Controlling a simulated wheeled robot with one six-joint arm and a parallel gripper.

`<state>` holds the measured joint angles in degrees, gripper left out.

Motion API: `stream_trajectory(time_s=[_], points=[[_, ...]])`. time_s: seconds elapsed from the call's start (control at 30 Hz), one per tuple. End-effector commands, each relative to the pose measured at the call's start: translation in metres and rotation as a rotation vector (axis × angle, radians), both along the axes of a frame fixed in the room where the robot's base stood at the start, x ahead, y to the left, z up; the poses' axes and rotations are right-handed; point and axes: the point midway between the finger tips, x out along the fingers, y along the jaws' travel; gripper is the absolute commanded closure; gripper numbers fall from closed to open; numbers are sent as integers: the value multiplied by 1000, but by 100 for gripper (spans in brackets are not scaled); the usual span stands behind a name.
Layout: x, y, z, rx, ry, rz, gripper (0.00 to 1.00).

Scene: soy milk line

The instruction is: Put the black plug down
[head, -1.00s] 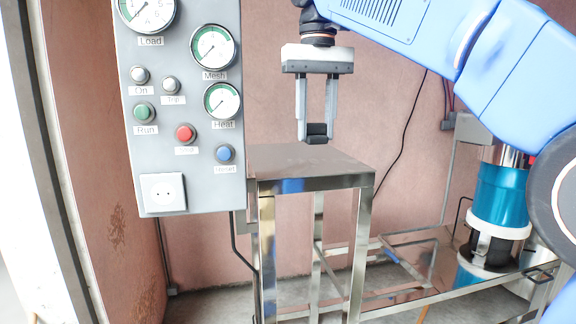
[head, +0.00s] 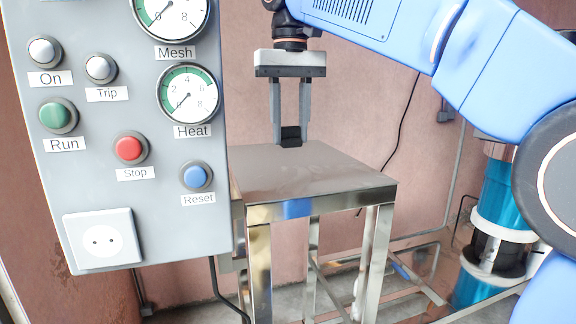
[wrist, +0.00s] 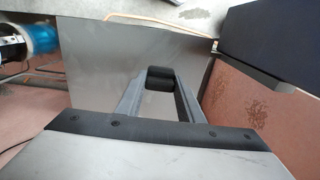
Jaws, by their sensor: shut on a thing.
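The black plug (head: 290,136) is held between the fingertips of my gripper (head: 291,130), which points down. It is over the grey top of a metal stand (head: 330,180); in the head view I cannot tell whether the plug touches the top or hangs a little above it. In the wrist view the plug (wrist: 159,77) sits between the two fingers, with the grey stand top (wrist: 110,70) behind it.
A blue and black machine (head: 495,230) is at the right. A black cable (head: 404,125) hangs on the pink wall. The visible stand top is otherwise bare.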

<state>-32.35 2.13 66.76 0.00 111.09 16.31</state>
Motion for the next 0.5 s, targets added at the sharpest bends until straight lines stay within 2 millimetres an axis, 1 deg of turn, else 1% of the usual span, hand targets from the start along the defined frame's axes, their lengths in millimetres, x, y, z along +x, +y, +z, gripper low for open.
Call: stream_trajectory(time_s=[0.03, 0.1, 0.33, 0.5], points=[[-1, 0, -9, -2, 3, 0, 100], [-1, 0, -19, -2, 2, 0, 100], [0, 0, -36, -1, 2, 0, 100], [0, 0, -59, -2, 2, 0, 100]])
